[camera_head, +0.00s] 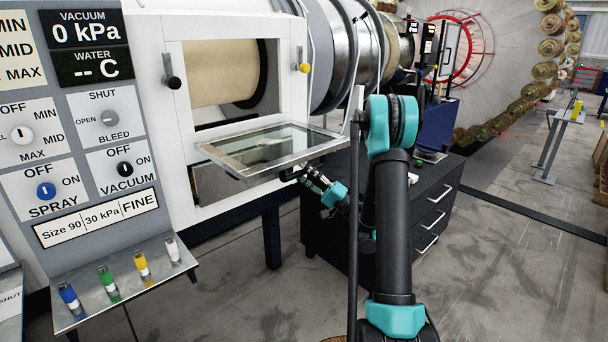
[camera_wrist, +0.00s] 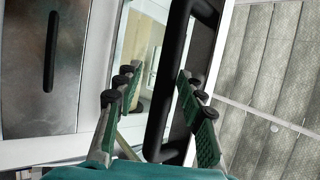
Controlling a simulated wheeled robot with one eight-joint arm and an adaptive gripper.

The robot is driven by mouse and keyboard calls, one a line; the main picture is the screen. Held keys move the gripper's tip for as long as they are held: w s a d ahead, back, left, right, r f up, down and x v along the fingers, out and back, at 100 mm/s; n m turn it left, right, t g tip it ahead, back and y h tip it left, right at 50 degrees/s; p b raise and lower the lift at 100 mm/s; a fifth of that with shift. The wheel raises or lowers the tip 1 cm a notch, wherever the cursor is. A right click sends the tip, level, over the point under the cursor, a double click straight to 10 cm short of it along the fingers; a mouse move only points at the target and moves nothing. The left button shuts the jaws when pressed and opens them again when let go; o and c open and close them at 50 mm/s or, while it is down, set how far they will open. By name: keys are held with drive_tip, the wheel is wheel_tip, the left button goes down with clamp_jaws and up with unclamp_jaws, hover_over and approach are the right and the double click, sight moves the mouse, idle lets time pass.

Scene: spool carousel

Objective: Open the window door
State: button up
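The window door (camera_head: 262,148) is a glass pane in a pale frame. It is swung out of the white housing and lies nearly level, with the window opening (camera_head: 222,75) uncovered above it. My gripper (camera_head: 312,182) is under the door's outer right edge. In the wrist view, a long black handle (camera_wrist: 178,62) runs between the fingers of my gripper (camera_wrist: 154,90), nearer the right finger. The fingers are apart. Whether the right one touches the handle I cannot tell. In the head view, the handle is mostly hidden by the door and gripper.
A control panel (camera_head: 89,139) with knobs and several coloured vials stands at left. A black drawer cabinet (camera_head: 437,215) is behind my arm. Black and yellow knobs (camera_head: 304,68) flank the window. Open floor (camera_head: 510,240) lies at right.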

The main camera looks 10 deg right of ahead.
sight(304, 152)
drive_tip(key=shift+r, duration=5)
drive_tip(key=shift+f, duration=0.1)
